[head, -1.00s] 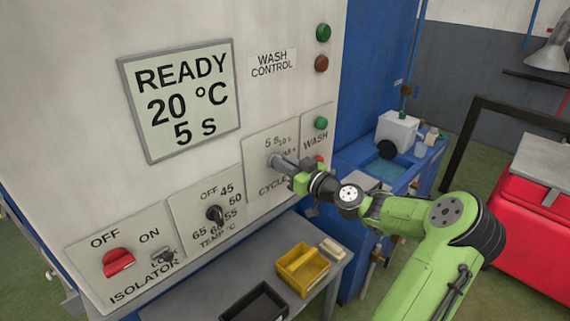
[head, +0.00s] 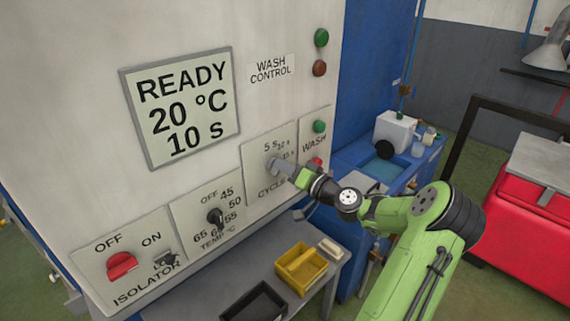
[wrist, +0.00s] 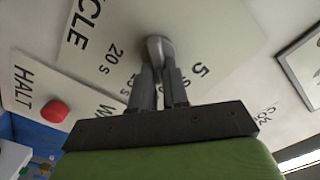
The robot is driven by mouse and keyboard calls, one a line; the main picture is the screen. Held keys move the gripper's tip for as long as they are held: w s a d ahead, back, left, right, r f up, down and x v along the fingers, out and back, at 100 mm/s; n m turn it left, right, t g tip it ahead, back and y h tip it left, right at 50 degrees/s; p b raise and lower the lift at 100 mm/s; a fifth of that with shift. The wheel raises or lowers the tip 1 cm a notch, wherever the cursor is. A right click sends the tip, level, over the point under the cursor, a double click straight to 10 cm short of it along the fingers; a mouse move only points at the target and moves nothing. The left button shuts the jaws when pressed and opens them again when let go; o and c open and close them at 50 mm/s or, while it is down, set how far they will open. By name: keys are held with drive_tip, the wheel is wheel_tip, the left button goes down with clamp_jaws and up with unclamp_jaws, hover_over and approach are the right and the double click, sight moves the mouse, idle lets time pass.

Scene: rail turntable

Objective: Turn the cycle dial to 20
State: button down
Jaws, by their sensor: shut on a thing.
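The cycle dial (wrist: 158,46) is a grey knob on the white plate marked CYCLE, with 5 s, 10 s, 15 s and 20 s legible in part around it. My gripper (wrist: 159,78) is shut on the dial, one finger on each side. In the head view my gripper (head: 288,168) reaches the dial from the right and hides part of the scale. The display (head: 183,107) reads READY, 20 °C and 10 s.
The temperature dial (head: 215,216) and red isolator switch (head: 121,265) are to the left. A green button (head: 319,127) and red halt button (wrist: 54,111) are close beside the cycle plate. A yellow bin (head: 301,268) stands on the shelf below.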

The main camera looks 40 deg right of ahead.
drive_tip(key=shift+f+m+p, duration=0.3)
drive_tip(key=shift+m+p, duration=1.45)
drive_tip(key=shift+m, duration=1.3)
drive_tip(key=shift+f+m+p, duration=0.35)
drive_tip(key=shift+m+p, duration=1.45)
drive_tip(key=shift+m, duration=1.3)
drive_tip(key=shift+f+m+p, duration=0.3)
drive_tip(key=shift+m+p, duration=1.45)
drive_tip(key=shift+m, duration=1.3)
drive_tip(key=c, duration=1.1)
unclamp_jaws()
drive_tip(key=s+b, duration=0.1)
drive_tip(key=s, duration=0.9)
drive_tip(key=s+b, duration=0.1)
drive_tip(key=s, duration=0.5)
drive_tip(key=shift+d+b, duration=0.25)
drive_tip(key=shift+b, duration=0.1)
